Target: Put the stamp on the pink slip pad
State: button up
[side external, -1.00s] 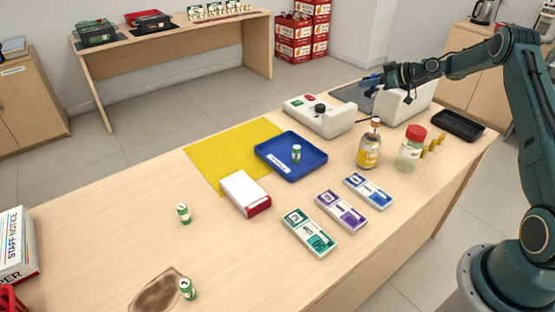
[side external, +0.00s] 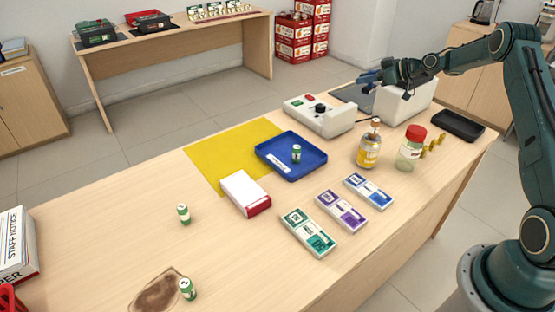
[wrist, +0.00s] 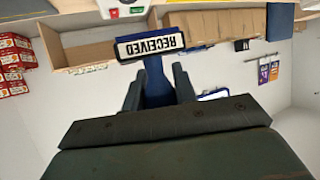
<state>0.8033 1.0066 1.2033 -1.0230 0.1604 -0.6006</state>
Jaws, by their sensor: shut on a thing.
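My gripper (wrist: 156,85) is shut on a stamp (wrist: 150,46) with a blue body and a white label reading RECEIVED, upside down in the wrist view. In the side view my gripper (side external: 374,77) is raised in the air around the white machines at the back right of the counter. The stamp is small and dark blue there, its details unclear. I cannot make out any pink slip pad in either view. Pads or packs in teal (side external: 309,233), purple (side external: 341,211) and blue (side external: 369,191) lie at the counter's front.
A blue tray (side external: 272,153) holding a green can overlaps a yellow mat (side external: 205,160). A white-and-red box (side external: 245,193), a yellow-labelled bottle (side external: 369,150) and a red-lidded jar (side external: 411,150) stand nearby. More green cans and a brown stain are left; bare counter lies between.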

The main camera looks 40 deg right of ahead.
jog(key=w+a+r+n+g+y, duration=0.15)
jog(key=w+a, duration=0.25)
jog(key=a, duration=0.8)
notch_tip(320, 180, up, 2)
jog(key=n+g+y, duration=0.4)
jog(key=n+y, duration=0.1)
jog(key=n, duration=0.1)
send_over(239, 190)
notch_tip(239, 190, down, 16)
jog(key=shift+w+r, duration=0.1)
jog(key=shift+r, duration=0.15)
jog(key=shift+f, duration=2.15)
jog(key=shift+f, duration=0.15)
jog(key=o, duration=1)
